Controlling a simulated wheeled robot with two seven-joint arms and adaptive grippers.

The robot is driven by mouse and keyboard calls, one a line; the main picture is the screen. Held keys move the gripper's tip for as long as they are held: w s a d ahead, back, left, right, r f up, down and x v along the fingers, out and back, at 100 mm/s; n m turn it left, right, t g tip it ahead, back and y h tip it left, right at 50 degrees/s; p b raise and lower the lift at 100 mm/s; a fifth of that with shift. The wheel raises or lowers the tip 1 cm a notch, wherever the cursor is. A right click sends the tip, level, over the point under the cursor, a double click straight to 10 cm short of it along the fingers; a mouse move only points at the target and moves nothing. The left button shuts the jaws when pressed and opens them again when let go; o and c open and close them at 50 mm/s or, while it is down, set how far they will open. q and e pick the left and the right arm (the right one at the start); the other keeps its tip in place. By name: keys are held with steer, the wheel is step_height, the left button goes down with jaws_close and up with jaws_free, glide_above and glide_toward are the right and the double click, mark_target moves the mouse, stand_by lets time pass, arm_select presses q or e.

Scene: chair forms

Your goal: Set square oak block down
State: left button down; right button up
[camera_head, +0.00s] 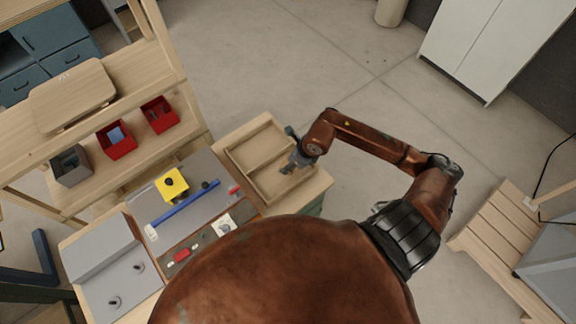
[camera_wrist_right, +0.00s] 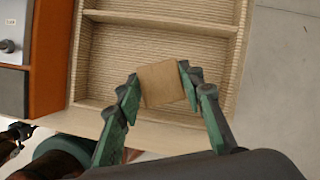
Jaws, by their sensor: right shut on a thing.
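The square oak block (camera_wrist_right: 161,84) is a small light-brown wooden square. In the right wrist view it sits between the fingers of my right gripper (camera_wrist_right: 158,92), which is shut on it. Behind it is the wooden tray (camera_wrist_right: 240,45), with a divider making two compartments; the block overlaps the nearer compartment in this view. I cannot tell whether the block touches the tray floor. In the head view my right gripper (camera_head: 291,164) is over the tray (camera_head: 233,165), near its right side, and the block is too small to make out. My left gripper is not in view.
Left of the tray is a grey work surface with a yellow block (camera_head: 172,184), a blue bar (camera_head: 186,207) and a white card (camera_head: 222,226). Red bins (camera_head: 117,139) and a grey bin (camera_head: 71,166) stand on the wooden shelf.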

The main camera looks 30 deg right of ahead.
steer(key=shift+w+d+f, duration=0.25)
steer(key=shift+w+f, duration=0.35)
steer(key=shift+f, duration=1.8)
steer(key=shift+f, duration=0.15)
steer(key=o, duration=1.2)
steer(key=shift+c, duration=0.2)
steer(key=shift+r, duration=0.2)
steer(key=v, duration=1.2)
steer(key=shift+d, duration=0.1)
